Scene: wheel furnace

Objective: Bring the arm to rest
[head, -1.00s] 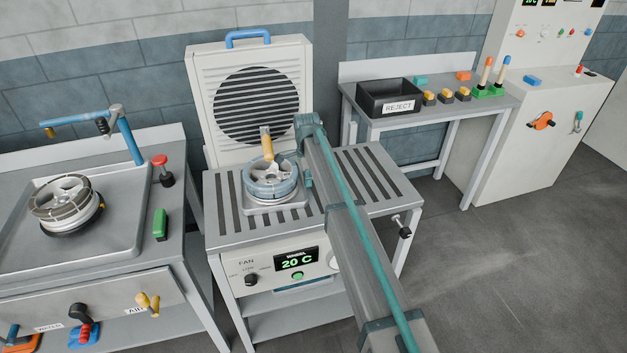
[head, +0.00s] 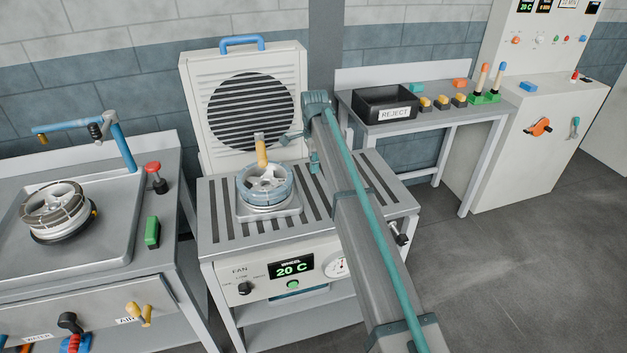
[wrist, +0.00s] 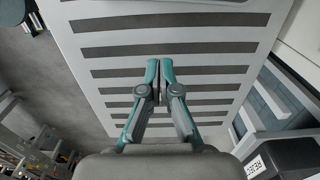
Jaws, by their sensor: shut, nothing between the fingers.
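My gripper (wrist: 159,68) shows in the wrist view with its teal fingers together and nothing between them. It points at the slatted top of the cooling bench (wrist: 190,22). A yellow-handled piece (head: 262,152) stands up at the wheel.
A fan housing (head: 212,60) stands behind the bench. Left is a sink bench (head: 120,255) with a second wheel (head: 60,208) and a blue swing arm (head: 120,140). Right is a table with the black reject bin (head: 372,103) and several small blocks. Open floor (head: 470,270) lies at the right.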

